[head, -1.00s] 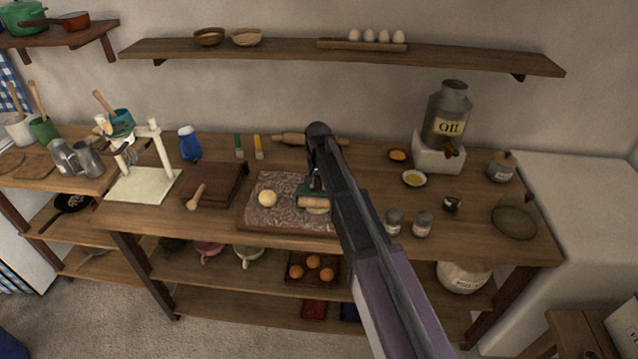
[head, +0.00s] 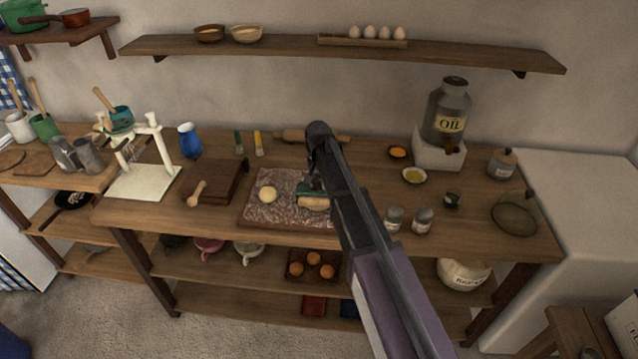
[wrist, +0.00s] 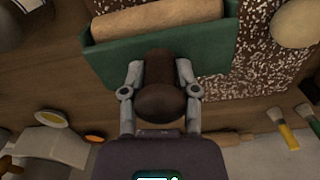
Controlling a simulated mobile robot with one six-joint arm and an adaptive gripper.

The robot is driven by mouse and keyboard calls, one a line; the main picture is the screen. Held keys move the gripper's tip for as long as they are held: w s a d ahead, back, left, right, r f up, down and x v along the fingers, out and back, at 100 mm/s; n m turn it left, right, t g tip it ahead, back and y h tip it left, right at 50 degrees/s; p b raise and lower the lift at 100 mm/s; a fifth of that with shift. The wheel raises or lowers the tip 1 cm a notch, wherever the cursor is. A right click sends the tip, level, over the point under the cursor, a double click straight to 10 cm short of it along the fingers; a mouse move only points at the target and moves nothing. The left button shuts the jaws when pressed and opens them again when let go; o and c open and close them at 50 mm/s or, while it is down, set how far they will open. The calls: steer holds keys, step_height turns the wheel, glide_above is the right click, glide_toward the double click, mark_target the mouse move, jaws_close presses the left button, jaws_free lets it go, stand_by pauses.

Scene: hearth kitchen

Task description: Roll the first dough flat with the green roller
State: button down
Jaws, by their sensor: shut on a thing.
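The green roller (head: 313,201) has a green frame and a pale tan barrel. It is at the right part of the speckled board (head: 272,213). My gripper (wrist: 160,78) is shut on its dark brown handle (wrist: 160,100), and the green frame (wrist: 205,50) and barrel (wrist: 155,16) show beyond the fingers. A round pale dough ball (head: 267,194) sits on the board left of the roller, apart from it; it also shows in the wrist view (wrist: 298,22). Any dough beneath the barrel is hidden, and I cannot tell whether the barrel touches it.
A wooden rolling pin (head: 293,135) and two brushes (head: 258,143) lie behind the board. Shakers (head: 422,221) and small bowls (head: 414,175) stand to the right, before the oil can (head: 447,115). A dark wooden board (head: 218,180) lies left.

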steer(key=shift+w, duration=0.75)
steer(key=shift+w+f, duration=0.15)
steer(key=shift+w, duration=0.3)
steer(key=shift+s, duration=0.8)
stand_by(0.4)
steer(key=shift+s+f, duration=0.1)
steer(key=shift+s, duration=0.55)
